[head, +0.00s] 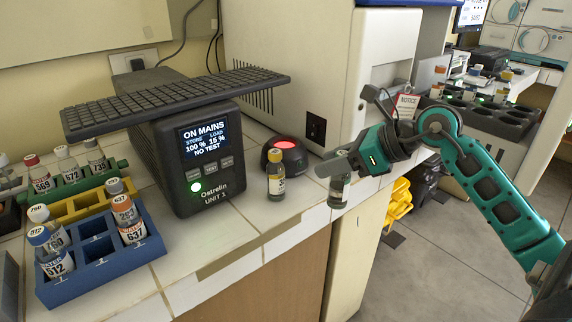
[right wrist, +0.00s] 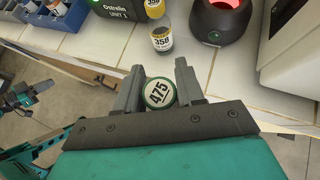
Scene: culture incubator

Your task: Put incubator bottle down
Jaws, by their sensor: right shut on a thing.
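My right gripper (head: 345,164) is shut on a small bottle (head: 339,191), just past the counter's front edge in the head view. The bottle hangs roughly upright below the fingers. In the right wrist view its round cap reads 475 (right wrist: 159,93), between the two fingers of the right gripper (right wrist: 159,84). The fingers hide part of its body. The counter (head: 222,237) is white tiled. At the left of the right wrist view, a teal and dark part (right wrist: 22,97) looks like my left gripper; its jaws are too small to read.
A bottle labelled 358 (head: 276,187) stands on the counter before a black device with a glowing red top (head: 285,155). The Ostrelin unit (head: 203,165), a blue rack (head: 103,267) and a yellow rack (head: 83,206) are further left. Bare tiles lie around the 358 bottle.

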